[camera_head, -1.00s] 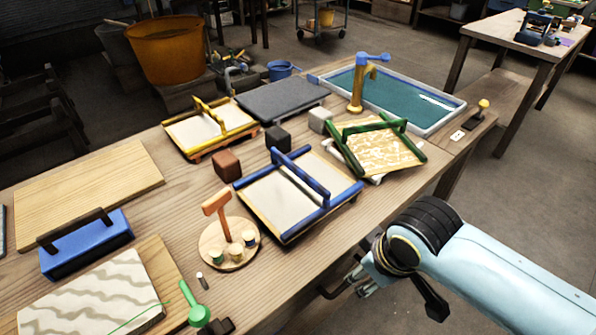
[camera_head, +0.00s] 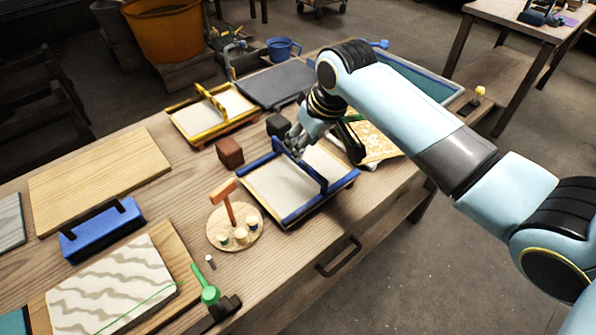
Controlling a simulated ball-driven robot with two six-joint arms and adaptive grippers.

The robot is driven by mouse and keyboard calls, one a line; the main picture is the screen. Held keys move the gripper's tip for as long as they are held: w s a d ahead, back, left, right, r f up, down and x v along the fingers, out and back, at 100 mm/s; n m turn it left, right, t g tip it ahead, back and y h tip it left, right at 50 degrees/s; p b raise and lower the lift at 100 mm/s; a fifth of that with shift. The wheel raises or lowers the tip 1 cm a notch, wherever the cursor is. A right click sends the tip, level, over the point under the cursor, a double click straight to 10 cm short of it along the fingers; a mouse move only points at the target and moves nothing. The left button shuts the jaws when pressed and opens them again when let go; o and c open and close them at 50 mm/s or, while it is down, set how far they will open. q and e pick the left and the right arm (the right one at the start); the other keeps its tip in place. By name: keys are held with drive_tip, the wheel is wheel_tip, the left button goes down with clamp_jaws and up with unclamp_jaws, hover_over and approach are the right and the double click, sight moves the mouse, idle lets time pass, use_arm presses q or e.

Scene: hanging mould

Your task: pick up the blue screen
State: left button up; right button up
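The blue screen (camera_head: 281,190) lies on the wooden workbench near its front edge. It has a pale mesh, a blue frame and a raised blue bar handle (camera_head: 310,174) across it. My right gripper (camera_head: 293,150) is over the far end of the screen, at the upper end of the bar handle. The fingers point down and overlap the bar in the view; whether they are open or closed on it is too small to tell. My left gripper is not in view.
A yellow screen (camera_head: 213,115) lies behind, with a brown block (camera_head: 229,152) and a dark block (camera_head: 277,124) between. A round board with small pots (camera_head: 222,240) stands at the front left.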

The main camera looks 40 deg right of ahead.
sight(289, 190)
drive_tip(key=x, duration=0.7)
drive_tip(key=shift+d+f, duration=0.15)
drive_tip(key=shift+f, duration=0.05)
clamp_jaws()
